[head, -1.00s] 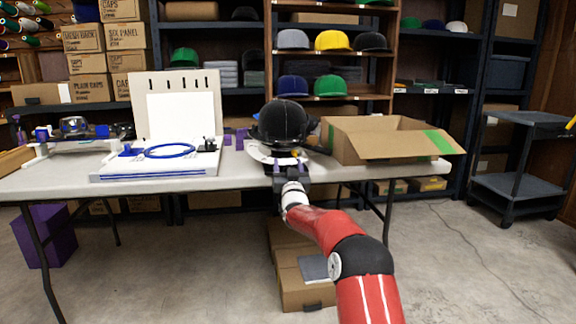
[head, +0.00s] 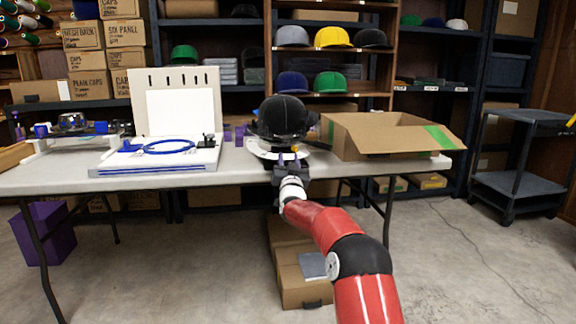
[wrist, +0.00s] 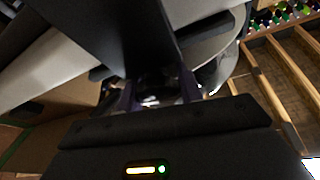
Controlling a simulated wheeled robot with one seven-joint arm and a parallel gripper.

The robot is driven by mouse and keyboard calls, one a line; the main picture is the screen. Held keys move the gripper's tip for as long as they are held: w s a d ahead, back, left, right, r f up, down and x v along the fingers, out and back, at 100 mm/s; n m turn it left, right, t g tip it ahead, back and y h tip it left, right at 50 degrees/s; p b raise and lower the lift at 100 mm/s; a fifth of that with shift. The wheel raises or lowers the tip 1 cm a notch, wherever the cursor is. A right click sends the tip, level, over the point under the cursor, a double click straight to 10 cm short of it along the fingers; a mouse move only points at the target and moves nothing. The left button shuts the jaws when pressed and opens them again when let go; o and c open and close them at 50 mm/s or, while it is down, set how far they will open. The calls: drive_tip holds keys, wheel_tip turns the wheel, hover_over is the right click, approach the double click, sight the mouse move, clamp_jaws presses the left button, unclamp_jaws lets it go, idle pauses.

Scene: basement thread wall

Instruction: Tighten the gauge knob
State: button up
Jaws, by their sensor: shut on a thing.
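A black cap (head: 283,115) sits on a round gauge with a white plate (head: 262,150) near the front edge of the table. My gripper (head: 286,161) is at the front of this gauge, below the cap's front. In the wrist view, my gripper's two purple fingers (wrist: 158,97) are closed around a small, dark, partly shiny piece that appears to be the gauge knob (wrist: 150,99). The knob is mostly hidden between the fingers, and its tightness cannot be seen. The gauge's pale curved edge shows beyond the fingers.
An open cardboard box (head: 385,138) stands close to the right of the gauge. A white hooping board with a blue ring (head: 165,147) lies to the left. Small purple blocks (head: 239,135) stand between. Shelves of caps (head: 332,39) are behind the table (head: 55,181).

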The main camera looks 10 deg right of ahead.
drive_tip(key=o, duration=1)
drive_tip(key=b+v, duration=0.1)
drive_tip(key=v, duration=0.6)
drive_tip(key=shift+s+f, duration=0.1)
drive_tip(key=shift+s, duration=0.3)
drive_tip(key=shift+a, duration=0.1)
